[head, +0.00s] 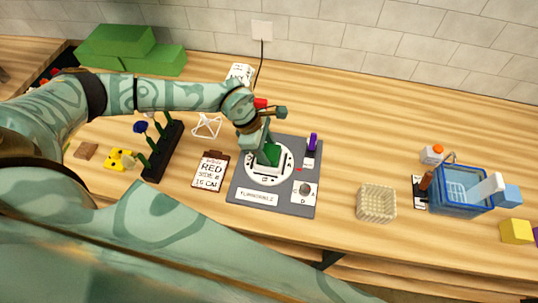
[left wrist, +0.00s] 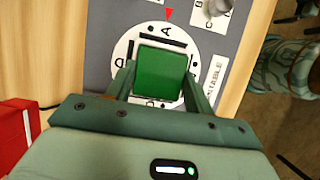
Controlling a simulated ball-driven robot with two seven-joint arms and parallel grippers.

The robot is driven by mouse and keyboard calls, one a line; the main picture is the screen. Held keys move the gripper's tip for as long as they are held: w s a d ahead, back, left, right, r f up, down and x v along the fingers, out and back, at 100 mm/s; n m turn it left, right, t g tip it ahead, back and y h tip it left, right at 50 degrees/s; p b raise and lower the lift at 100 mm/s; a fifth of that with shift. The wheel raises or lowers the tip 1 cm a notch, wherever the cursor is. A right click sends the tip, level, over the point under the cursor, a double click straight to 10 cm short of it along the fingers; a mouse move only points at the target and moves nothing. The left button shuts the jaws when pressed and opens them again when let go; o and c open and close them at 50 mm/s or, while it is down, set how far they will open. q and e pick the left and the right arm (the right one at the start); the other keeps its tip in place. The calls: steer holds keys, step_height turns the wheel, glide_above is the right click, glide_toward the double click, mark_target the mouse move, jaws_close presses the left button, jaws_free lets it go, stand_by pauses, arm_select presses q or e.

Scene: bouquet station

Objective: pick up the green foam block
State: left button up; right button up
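The green foam block (head: 268,155) sits on the white round turntable disc (head: 252,177) of the grey mat. In the left wrist view the block (left wrist: 160,75) lies between the two fingers of my left gripper (left wrist: 160,82), with a thin gap showing on its left side. My left gripper (head: 262,144) points down over the disc and looks open around the block. In the head view its fingers hide part of the block. My right gripper is in neither view.
The grey mat (head: 239,197) also holds a purple object (head: 313,142) and a knob (head: 304,188). A woven basket (head: 376,203) and a blue basket (head: 461,190) stand to the right.

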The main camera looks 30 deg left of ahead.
arm_select(q)
steer(key=shift+c, duration=1.4)
